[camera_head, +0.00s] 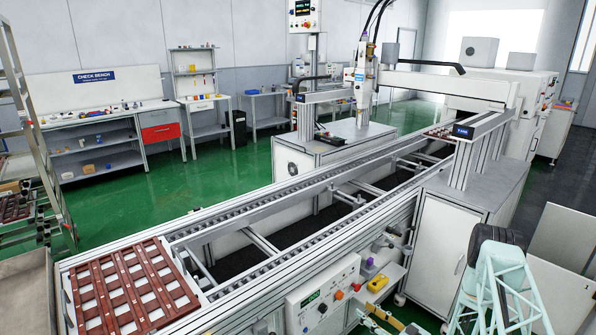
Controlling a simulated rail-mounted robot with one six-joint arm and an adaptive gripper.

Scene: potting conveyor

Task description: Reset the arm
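My gripper does not show in the camera_head view, and I cannot make out its fingers anywhere. A pale mint open frame (510,287) with a black rounded part on top rises at the lower right edge. I cannot tell whether it is part of my arm. A reddish-brown slotted carrier (131,287) lies flat on the near left end of the conveyor (300,225).
A control box (322,299) with buttons is on the conveyor's near side, with a yellow object (377,283) beside it. A white cabinet (449,242) stands right. A rack (35,130) and a check bench (100,128) are left. The green floor between is clear.

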